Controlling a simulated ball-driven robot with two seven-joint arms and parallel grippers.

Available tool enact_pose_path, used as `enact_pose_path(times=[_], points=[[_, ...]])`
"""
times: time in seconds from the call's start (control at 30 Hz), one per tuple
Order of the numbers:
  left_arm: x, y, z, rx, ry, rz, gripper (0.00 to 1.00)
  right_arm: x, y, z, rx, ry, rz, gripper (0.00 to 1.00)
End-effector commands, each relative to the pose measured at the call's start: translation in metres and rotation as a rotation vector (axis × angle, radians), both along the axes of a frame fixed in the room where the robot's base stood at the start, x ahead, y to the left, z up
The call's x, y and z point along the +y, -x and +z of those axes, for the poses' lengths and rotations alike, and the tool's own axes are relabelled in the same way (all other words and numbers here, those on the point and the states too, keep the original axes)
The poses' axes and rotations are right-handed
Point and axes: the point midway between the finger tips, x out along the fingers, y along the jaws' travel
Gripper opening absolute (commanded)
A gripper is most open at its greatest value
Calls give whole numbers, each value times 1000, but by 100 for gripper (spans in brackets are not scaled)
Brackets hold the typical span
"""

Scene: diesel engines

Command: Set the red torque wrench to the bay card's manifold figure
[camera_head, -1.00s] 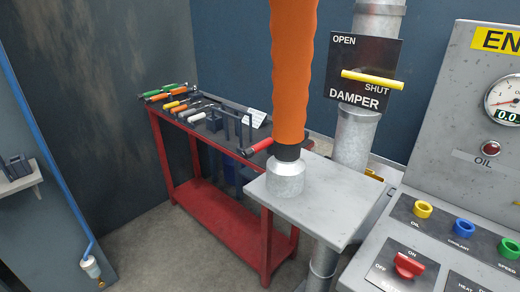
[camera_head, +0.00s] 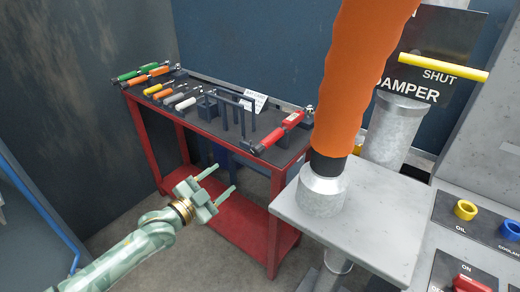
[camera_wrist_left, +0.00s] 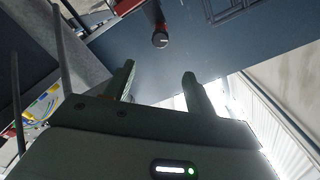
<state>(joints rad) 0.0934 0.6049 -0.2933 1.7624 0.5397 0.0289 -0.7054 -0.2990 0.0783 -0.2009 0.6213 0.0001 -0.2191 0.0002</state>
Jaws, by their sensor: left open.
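The red torque wrench (camera_head: 281,132) lies near the right front of the red cart's dark top, its handle end toward the front edge. A white card (camera_head: 255,101), likely the bay card, stands behind the dark rack; its figures are too small to read. My left gripper (camera_head: 225,178) is open and empty, in front of and below the cart's top edge, apart from the wrench. In the left wrist view, a red and black round end (camera_wrist_left: 160,38), likely the wrench's handle end, shows beyond the open fingers (camera_wrist_left: 157,82). My right gripper is out of view.
The red cart (camera_head: 240,222) also holds green, orange, yellow and white-handled tools (camera_head: 150,78) at left and a dark upright rack (camera_head: 232,112). A grey pedestal (camera_head: 375,215) with an orange hose (camera_head: 360,75) stands close on the right, beside the engine control panel.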

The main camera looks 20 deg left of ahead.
Motion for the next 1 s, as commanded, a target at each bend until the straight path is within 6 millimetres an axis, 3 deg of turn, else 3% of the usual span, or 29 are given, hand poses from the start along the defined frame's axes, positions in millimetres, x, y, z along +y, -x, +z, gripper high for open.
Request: enact_pose_path(times=[0.17,0.6,0.8,1.0], points=[[-10,-28,-2,-2,1,1,55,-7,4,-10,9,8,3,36],[-45,-126,-5,3,0,1,55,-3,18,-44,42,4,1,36],[-52,-146,-3,3,0,1,55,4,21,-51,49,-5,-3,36],[-54,-150,-1,3,-1,1,55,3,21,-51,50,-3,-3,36]])
